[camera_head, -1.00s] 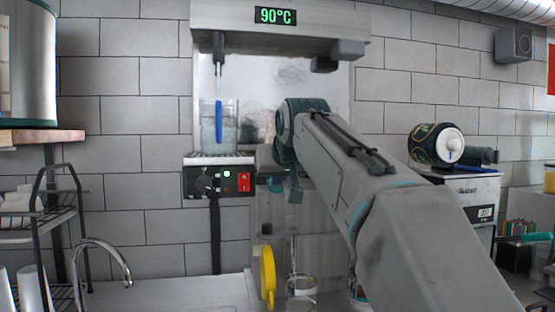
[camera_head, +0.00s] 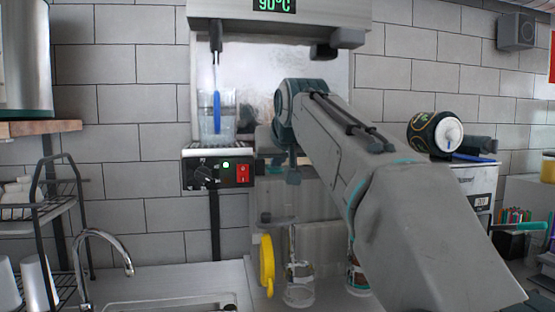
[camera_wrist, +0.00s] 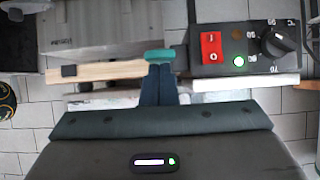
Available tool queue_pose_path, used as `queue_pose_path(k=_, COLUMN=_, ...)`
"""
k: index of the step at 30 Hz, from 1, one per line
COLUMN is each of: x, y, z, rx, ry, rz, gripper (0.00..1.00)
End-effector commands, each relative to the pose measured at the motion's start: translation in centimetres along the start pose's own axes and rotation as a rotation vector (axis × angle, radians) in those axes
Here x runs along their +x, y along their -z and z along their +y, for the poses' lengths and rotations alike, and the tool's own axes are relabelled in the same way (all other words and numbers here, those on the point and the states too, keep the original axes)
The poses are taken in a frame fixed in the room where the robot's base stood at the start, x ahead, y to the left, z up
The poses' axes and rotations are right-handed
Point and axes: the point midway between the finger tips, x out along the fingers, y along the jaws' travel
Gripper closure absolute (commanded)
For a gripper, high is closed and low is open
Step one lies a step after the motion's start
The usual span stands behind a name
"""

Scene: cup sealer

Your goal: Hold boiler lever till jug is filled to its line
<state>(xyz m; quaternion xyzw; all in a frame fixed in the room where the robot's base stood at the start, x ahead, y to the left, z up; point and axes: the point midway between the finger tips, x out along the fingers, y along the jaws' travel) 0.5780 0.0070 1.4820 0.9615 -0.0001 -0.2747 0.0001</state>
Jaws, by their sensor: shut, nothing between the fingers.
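The boiler shows a 90°C display (camera_head: 274,5) and a control panel (camera_head: 218,173) with a red switch and lit green light. A clear vessel (camera_head: 217,120) with a blue strip stands above the panel. My gripper (camera_wrist: 158,75) is shut, its fingertips at the teal end (camera_wrist: 160,54) of a bar, probably the lever; whether they touch it is unclear. In the head view my arm hides most of the gripper and lever. Below, a thin stream seems to run into a clear jug (camera_head: 299,287) beside a yellow curved piece (camera_head: 267,265). Its fill line cannot be made out.
A sink tap (camera_head: 100,250) and a black rack (camera_head: 55,215) with white cups stand at the left. A dark cup-like drum (camera_head: 435,134) sits on a white machine (camera_head: 475,185) at the right. Another container (camera_head: 356,278) is partly behind my arm.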

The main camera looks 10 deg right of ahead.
Motion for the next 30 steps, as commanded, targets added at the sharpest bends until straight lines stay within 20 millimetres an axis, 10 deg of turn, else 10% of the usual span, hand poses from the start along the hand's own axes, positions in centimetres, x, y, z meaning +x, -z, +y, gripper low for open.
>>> queue_pose_path(k=9, x=-2.4, y=3.7, z=0.0, rx=0.0, ry=0.0, rz=0.001, gripper=1.0)
queue_pose_path(k=21, x=-10.3, y=4.8, z=0.0, rx=0.0, ry=0.0, rz=0.002, gripper=1.0)
queue_pose_path(k=30, x=-11.8, y=5.1, z=0.0, rx=0.0, ry=0.0, rz=0.0, gripper=1.0)
